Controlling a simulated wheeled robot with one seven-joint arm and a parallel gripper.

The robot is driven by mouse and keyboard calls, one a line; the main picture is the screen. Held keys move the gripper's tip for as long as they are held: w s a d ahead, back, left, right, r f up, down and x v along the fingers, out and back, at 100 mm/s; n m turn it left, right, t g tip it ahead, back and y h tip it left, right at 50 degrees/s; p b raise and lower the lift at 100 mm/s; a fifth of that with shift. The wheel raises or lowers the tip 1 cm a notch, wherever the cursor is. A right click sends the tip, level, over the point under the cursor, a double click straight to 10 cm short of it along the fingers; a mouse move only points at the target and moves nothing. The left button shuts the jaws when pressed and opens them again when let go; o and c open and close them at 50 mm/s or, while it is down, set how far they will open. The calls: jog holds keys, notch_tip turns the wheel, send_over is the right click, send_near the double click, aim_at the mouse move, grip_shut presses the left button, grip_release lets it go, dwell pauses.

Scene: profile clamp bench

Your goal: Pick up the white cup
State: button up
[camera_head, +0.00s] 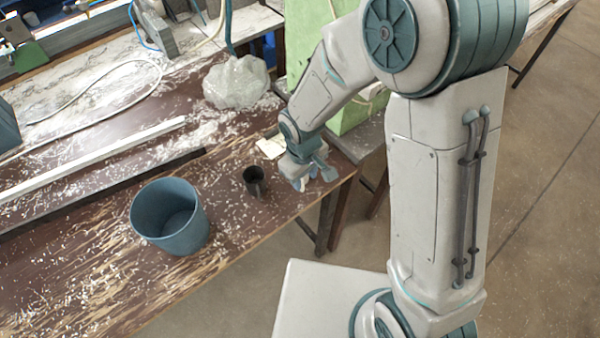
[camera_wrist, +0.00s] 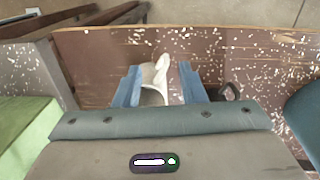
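The white cup (camera_wrist: 154,77) shows in the wrist view between the two blue fingers of my gripper (camera_wrist: 160,84). Its lower part in the picture is hidden behind the gripper body. The left finger is close beside the cup, and a gap shows between the cup and the right finger. My gripper is open, with the fingers on either side of the cup. In the head view my gripper (camera_head: 310,178) is low over the bench near its right front edge, and I cannot make out the cup clearly there.
A dark mug (camera_head: 255,181) stands just left of my gripper; it also shows in the wrist view (camera_wrist: 231,91). A blue bin (camera_head: 170,229) stands further left. A clear plastic bag (camera_head: 237,82) lies behind. Wood shavings cover the bench (camera_head: 75,270). A green block (camera_head: 345,118) is beside my arm.

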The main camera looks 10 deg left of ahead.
aim_at(303, 185)
notch_tip(303, 185, down, 4)
jog(key=shift+s+a+p, duration=0.1)
jog(key=shift+a+p, duration=0.05)
jog(key=shift+p, duration=0.5)
jog(key=shift+f, duration=0.6)
grip_shut()
